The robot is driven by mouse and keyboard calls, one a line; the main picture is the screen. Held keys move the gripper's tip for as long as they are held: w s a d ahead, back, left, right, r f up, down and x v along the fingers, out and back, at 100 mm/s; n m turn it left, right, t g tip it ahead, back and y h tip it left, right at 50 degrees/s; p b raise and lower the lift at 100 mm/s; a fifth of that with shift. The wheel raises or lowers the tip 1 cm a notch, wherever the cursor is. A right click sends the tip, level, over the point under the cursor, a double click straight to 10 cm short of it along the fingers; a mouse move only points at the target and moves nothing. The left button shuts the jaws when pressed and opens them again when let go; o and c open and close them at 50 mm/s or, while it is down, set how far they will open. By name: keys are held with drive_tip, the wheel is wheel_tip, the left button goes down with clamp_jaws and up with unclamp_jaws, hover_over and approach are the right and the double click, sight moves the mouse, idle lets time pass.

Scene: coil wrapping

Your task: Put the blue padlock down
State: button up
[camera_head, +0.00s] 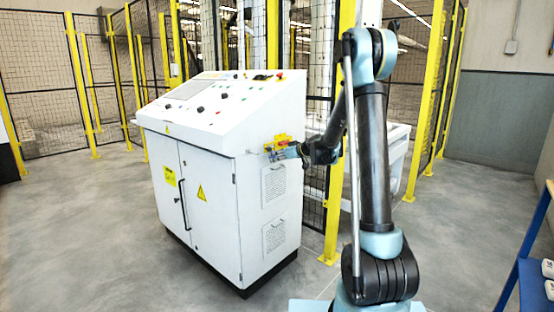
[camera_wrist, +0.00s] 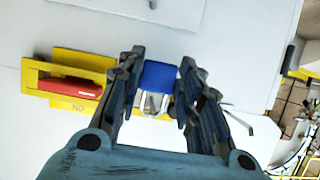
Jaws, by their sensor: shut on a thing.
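The blue padlock (camera_wrist: 159,75) shows in the wrist view between the two fingers of my gripper (camera_wrist: 157,82). Its metal shackle (camera_wrist: 151,103) points toward the bottom of the picture. My gripper is shut on the padlock, in front of the cabinet's white side. In the head view my gripper (camera_head: 290,151) is at the upper right side of the white control cabinet, and the padlock is too small to make out there. I cannot tell whether the padlock touches anything besides the fingers.
A yellow bracket (camera_wrist: 35,75) with a red handle (camera_wrist: 75,87) is left of the padlock; its yellow also shows on the cabinet side (camera_head: 278,141). The white cabinet (camera_head: 210,230) stands on grey floor. Yellow-post fencing (camera_head: 330,200) is behind. A blue table (camera_head: 530,285) is at right.

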drive_tip(key=shift+w+a, duration=0.2)
drive_tip(key=shift+a, duration=0.05)
drive_tip(key=shift+f, duration=0.3)
drive_tip(key=o, duration=1.3)
drive_tip(key=shift+c, duration=0.2)
